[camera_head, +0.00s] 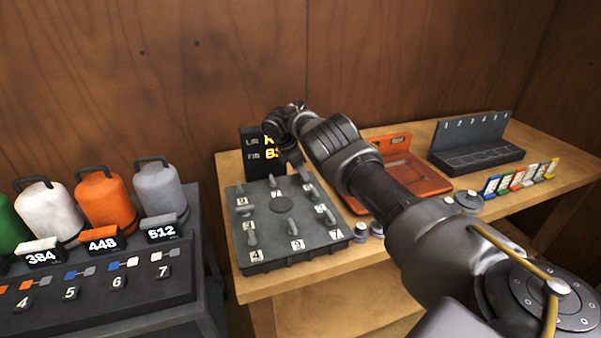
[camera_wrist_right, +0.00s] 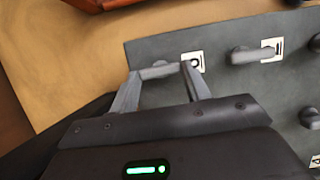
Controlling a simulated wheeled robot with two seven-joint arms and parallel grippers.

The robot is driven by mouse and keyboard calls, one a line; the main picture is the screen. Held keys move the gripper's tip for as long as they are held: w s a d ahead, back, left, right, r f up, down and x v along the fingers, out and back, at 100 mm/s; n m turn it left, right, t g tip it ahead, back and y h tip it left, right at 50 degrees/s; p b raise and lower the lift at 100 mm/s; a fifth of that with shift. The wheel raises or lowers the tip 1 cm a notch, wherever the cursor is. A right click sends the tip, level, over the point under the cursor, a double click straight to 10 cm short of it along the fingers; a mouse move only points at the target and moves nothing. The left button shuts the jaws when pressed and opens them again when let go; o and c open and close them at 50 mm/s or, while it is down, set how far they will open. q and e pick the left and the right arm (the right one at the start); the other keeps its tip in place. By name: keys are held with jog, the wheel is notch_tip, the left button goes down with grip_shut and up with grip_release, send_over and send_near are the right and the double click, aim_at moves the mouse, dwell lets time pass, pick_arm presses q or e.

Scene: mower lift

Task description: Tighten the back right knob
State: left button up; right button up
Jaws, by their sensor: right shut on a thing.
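A dark grey panel (camera_head: 312,243) with several grey knobs and small white labels lies on the wooden table; it also shows in the right wrist view (camera_wrist_right: 228,88). My right gripper (camera_head: 297,160) reaches over its back edge, pointing down. In the right wrist view its two fingers (camera_wrist_right: 160,85) are shut on the grey back right knob (camera_wrist_right: 158,70), at the panel's corner beside a white label. In the head view the arm partly covers that corner. The knob's exact turn is hard to read. My left gripper is not in view.
A black display (camera_head: 254,142) with orange characters stands behind the panel, close to my right wrist. A red-orange tray (camera_head: 430,184) and a dark slotted rack (camera_head: 478,150) stand to the right. Coloured canisters (camera_head: 104,198) stand on a dark stand at left.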

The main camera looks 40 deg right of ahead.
jog(key=shift+d+r, duration=0.1)
dwell(0.5)
jog(key=o, duration=1)
jog(key=shift+w+a+r, duration=0.1)
jog(key=shift+a+r, duration=0.1)
jog(key=shift+r, duration=0.15)
jog(key=b+v, duration=0.1)
jog(key=v, duration=0.9)
jog(key=shift+b, duration=0.35)
jog(key=shift+d, duration=0.1)
